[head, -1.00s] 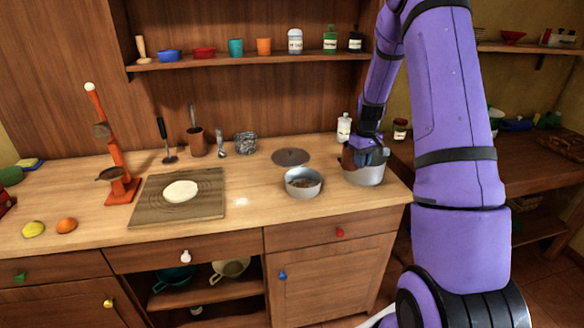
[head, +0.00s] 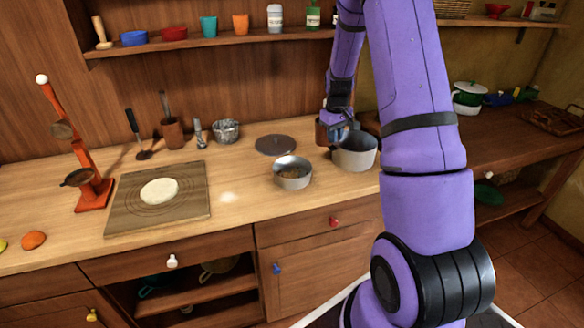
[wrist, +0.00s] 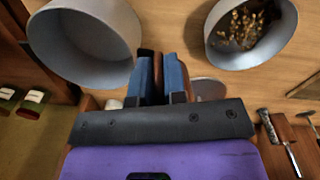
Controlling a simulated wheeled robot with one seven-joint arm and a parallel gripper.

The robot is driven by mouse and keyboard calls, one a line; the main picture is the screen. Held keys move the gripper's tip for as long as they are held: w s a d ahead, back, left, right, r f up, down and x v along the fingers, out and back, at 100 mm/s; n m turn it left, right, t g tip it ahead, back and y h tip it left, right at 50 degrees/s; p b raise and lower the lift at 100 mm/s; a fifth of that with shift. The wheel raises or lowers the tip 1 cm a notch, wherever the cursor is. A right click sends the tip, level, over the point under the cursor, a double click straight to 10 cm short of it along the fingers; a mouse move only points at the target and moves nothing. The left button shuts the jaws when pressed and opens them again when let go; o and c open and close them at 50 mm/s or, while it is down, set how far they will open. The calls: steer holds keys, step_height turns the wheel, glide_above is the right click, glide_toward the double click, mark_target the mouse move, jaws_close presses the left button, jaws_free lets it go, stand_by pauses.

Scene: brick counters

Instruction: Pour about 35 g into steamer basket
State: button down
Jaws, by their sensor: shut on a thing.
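My gripper (head: 342,127) is shut on a brown container (head: 325,134), upper left of a deep grey pot (head: 368,158). In the wrist view a strip of the brown container (wrist: 158,78) shows between the blue fingers; its contents are hidden. The deep pot (wrist: 75,45) looks empty in its visible part there. A smaller grey bowl (head: 293,181) stands left of the pot. The wrist view shows dry brownish bits in this bowl (wrist: 222,52). I cannot tell for sure which of the two vessels is the steamer basket.
A flat grey lid (head: 275,145) lies behind the bowl. A board with pale dough (head: 159,191), an orange-red stand (head: 95,190) and a metal cup (head: 226,131) are farther left. The counter between board and bowl is clear except for a pale patch. A shelf runs above.

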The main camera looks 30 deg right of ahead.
steer(key=a+f+h, duration=0.3)
steer(key=a+h, duration=0.5)
steer(key=h, duration=0.7)
steer(key=shift+h, duration=0.3)
stand_by(1.1)
steer(key=shift+a+r+h, duration=0.2)
steer(key=shift+a+h, duration=0.1)
steer(key=shift+h, duration=0.55)
steer(key=shift+a+r+h, duration=0.2)
steer(key=shift+a+h, duration=0.1)
steer(key=shift+h, duration=0.55)
stand_by(3.4)
